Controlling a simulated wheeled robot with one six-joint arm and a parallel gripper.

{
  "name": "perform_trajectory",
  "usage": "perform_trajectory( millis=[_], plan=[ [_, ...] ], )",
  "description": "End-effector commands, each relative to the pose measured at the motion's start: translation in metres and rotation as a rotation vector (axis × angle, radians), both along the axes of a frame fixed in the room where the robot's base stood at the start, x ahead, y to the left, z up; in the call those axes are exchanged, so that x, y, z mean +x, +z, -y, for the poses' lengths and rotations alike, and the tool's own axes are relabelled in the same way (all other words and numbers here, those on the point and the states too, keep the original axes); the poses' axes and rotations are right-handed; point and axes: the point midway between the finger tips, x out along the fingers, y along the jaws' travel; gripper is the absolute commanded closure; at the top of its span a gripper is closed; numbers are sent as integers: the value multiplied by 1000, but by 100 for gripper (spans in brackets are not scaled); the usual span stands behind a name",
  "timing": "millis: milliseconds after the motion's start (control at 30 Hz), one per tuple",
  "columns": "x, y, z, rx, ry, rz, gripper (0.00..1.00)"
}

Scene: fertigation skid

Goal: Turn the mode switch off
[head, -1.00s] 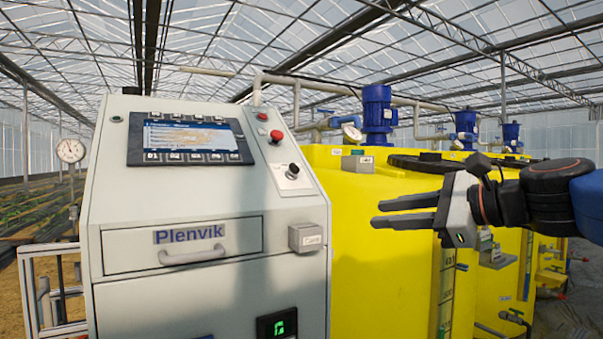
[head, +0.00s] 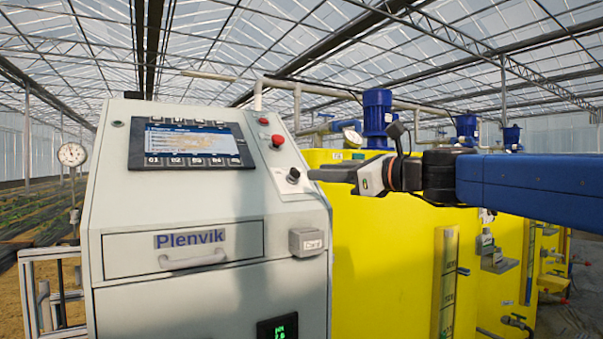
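The mode switch (head: 293,175) is a small black knob on a light plate at the right side of the grey control cabinet's sloped face. My gripper (head: 312,175) has reached in from the right, and its dark fingers point left with their tips just right of the knob. I cannot tell whether the fingertips touch the knob. The fingers overlap in this view, so the gap between them does not show. The knob's pointer direction is too small to read.
Above the knob sit a red mushroom button (head: 277,140) and a smaller red button (head: 264,121). A display (head: 190,145) is to the left. A small grey box (head: 306,242) juts out below. Yellow tanks (head: 385,260) with blue motors (head: 377,115) stand to the right.

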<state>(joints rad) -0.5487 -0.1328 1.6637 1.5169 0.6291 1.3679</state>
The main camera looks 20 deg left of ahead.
Motion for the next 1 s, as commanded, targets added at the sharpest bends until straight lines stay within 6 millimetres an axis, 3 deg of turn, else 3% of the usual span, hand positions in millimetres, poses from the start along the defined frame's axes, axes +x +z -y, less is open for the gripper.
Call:
perform_trajectory(
  millis=[200, 400, 867, 1000],
  plan=[
    [15, -1, -36, -1, 1, 0, 74],
    [24, 0, -58, -1, 0, 1, 74],
    [28, 0, -68, -1, 0, 1, 74],
    [28, 0, -68, -1, 0, 1, 100]
  ],
)
